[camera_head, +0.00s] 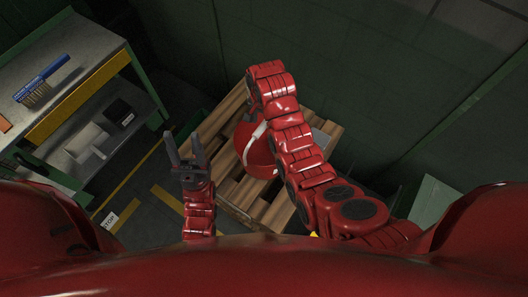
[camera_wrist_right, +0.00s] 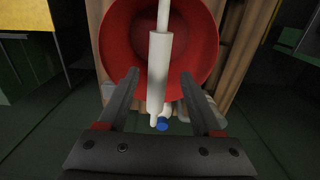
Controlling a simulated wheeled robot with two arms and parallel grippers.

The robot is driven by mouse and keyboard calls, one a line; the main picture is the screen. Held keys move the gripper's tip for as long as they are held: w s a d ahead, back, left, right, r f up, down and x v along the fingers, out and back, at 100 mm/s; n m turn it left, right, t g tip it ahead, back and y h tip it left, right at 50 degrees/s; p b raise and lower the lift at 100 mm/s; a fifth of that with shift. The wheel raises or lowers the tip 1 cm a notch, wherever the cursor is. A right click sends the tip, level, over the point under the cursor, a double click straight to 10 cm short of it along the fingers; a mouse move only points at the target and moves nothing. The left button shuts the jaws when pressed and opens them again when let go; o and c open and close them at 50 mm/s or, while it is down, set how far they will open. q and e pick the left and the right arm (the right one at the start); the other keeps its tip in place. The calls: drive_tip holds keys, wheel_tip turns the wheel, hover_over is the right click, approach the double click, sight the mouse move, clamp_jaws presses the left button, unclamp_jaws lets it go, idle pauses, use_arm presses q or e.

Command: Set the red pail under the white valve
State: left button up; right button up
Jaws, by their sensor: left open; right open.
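The red pail (camera_head: 252,148) is on a wooden pallet (camera_head: 262,211), partly covered by my right arm. In the right wrist view its round opening (camera_wrist_right: 122,35) faces the camera. A white rod with a thicker sleeve (camera_wrist_right: 158,70) crosses the pail's opening and lies between my right fingers. A white bent piece with a blue end (camera_wrist_right: 162,125) shows nearer the palm; I cannot tell whether it is the valve. My right gripper (camera_wrist_right: 158,76) is open, its fingers apart on either side of the sleeve. My left gripper (camera_head: 182,138) is open and empty, left of the pail.
A workbench (camera_head: 92,52) stands at the left with a blue brush (camera_head: 42,80) on top and items on its lower shelf. Dark green walls close off the back and right. Yellow floor lines (camera_head: 125,178) mark the floor left of the pallet.

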drive_tip(key=shift+f, duration=0.1)
drive_tip(key=f+p, duration=0.3)
drive_tip(key=f, duration=0.1)
drive_tip(key=shift+d+f, duration=0.2)
drive_tip(key=shift+f, duration=0.3)
drive_tip(key=shift+w, duration=0.1)
drive_tip(key=shift+f, duration=0.25)
drive_tip(key=shift+c, duration=0.2)
clamp_jaws()
idle(0.4)
idle(1.1)
